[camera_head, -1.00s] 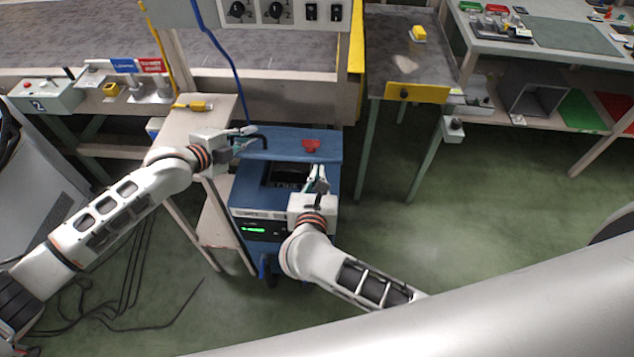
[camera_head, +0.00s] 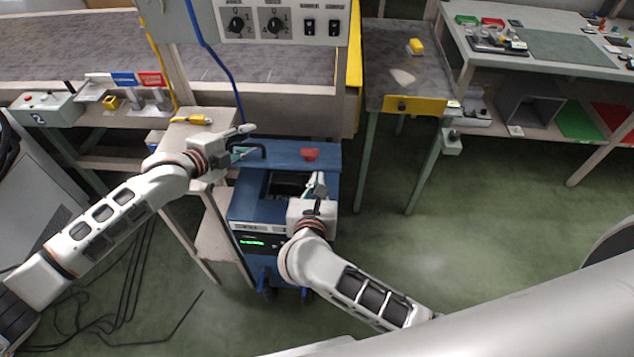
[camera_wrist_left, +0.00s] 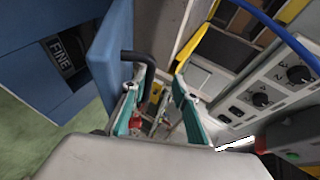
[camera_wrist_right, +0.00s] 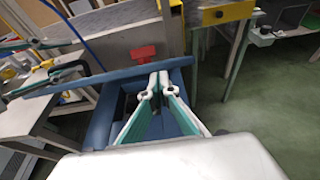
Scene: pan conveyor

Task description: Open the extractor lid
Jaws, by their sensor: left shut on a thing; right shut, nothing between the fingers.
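The extractor is a blue box (camera_head: 257,210) with a green-lit display on its front. Its blue lid (camera_head: 285,153) is raised at the back, with a dark opening in front of it; the lid shows as a thin tilted plate in the right wrist view (camera_wrist_right: 100,77). A black handle (camera_head: 262,150) is on the lid's left part and also shows in the left wrist view (camera_wrist_left: 148,62). My left gripper (camera_head: 247,142) is shut on this handle, though its fingers look apart. My right gripper (camera_head: 319,182) is shut and empty above the box's right side.
A red part (camera_head: 310,155) is at the lid's back edge. A beige stand (camera_head: 215,122) with a yellow item is left of the box. A control panel (camera_head: 285,22) hangs behind. The green floor right of the box is clear.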

